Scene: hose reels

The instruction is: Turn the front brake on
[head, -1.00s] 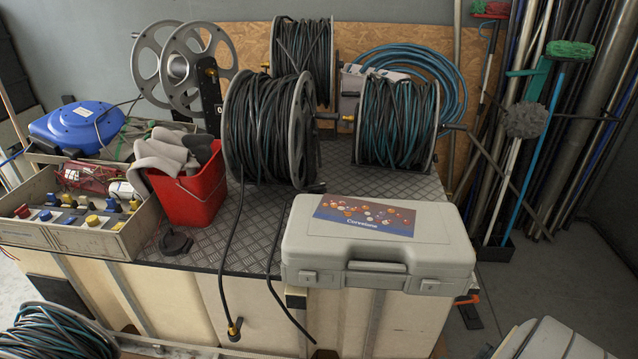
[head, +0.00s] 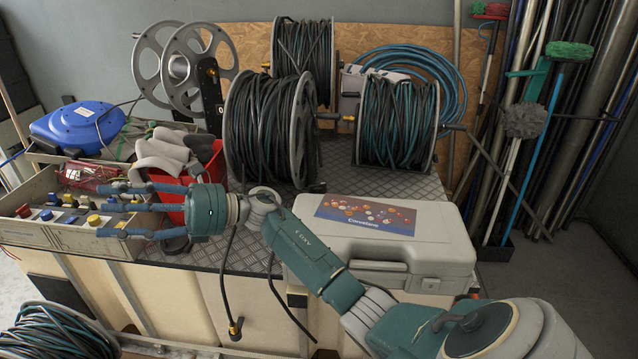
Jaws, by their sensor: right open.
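I cannot make out which part is the front brake. The front hose reel (head: 265,125), wound with dark hose, stands in the middle of the metal-topped bench. A grey box with coloured knobs (head: 75,225) sits at the bench's left end. My right gripper (head: 95,209) reaches in from the lower right with its fingers spread open, pointing left. Its fingers are in front of the knob box and hide part of it; whether they touch it I cannot tell. The gripper and wrist partly cover the red bucket (head: 218,165). My left gripper is not in view.
A grey case (head: 440,245) lies on the bench's front right, partly behind my right arm. A blue reel (head: 75,122) stands at the left. Two more wound reels (head: 303,55) (head: 397,120) stand behind. Loose hose ends (head: 228,290) hang over the front edge.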

